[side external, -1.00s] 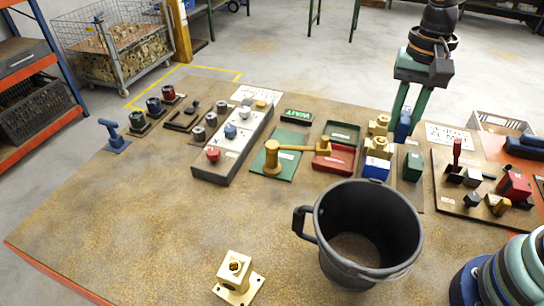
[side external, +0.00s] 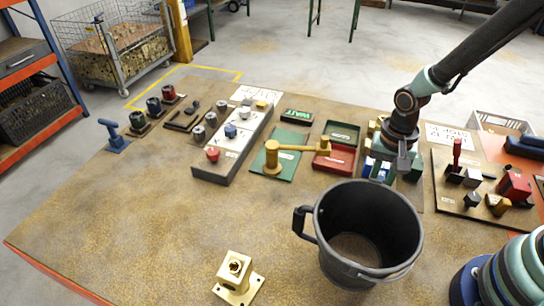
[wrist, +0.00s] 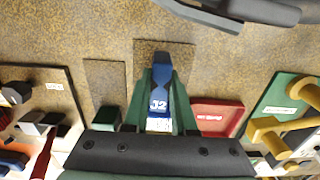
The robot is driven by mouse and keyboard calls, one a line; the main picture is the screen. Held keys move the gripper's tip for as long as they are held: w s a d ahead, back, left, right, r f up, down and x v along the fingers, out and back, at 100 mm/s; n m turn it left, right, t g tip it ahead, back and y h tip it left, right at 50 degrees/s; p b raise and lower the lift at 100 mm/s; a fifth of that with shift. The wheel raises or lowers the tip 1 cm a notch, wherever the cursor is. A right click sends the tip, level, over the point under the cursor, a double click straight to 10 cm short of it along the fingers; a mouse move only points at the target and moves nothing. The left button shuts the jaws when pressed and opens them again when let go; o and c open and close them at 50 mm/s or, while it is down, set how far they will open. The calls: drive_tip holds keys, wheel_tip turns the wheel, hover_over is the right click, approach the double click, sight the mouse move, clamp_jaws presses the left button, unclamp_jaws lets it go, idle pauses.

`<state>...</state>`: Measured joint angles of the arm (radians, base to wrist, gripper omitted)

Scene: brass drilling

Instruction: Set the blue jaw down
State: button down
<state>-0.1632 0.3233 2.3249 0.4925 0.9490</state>
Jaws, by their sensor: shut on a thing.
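The blue jaw (wrist: 159,98), marked J2, is between the green fingers of my gripper (wrist: 160,88) in the wrist view. The fingers are shut on its sides, and its dark blue end reaches past their tips over a brown board (wrist: 181,58). In the side view my gripper (side external: 384,170) points down just behind the black bucket and hides most of the jaw. Whether the jaw touches the board is not clear.
The black bucket (side external: 334,250) stands close in front of my gripper. A green block (wrist: 108,117) and a red tray (wrist: 217,116) flank it. The table's left front (side external: 130,220) is clear.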

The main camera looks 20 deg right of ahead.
sight(381, 180)
drive_tip(key=shift+f, duration=1.2)
drive_tip(key=shift+f, duration=0.1)
drive_tip(key=c, duration=0.7)
unclamp_jaws()
drive_tip(key=shift+f, duration=0.1)
wheel_tip(381, 180, up, 12)
drive_tip(key=shift+r, duration=0.25)
drive_tip(key=d+r+n+t, duration=0.1)
drive_tip(key=r+n+t, duration=0.1)
drive_tip(key=r+n, duration=0.1)
drive_tip(key=s+d+r+n+t, duration=0.1)
drive_tip(key=d+r+n, duration=0.1)
drive_tip(key=r, duration=0.3)
drive_tip(key=s+d+r+n+t, duration=0.1)
drive_tip(key=d+r+n+t, duration=0.1)
drive_tip(key=r+n, duration=0.2)
drive_tip(key=shift+t, duration=0.3)
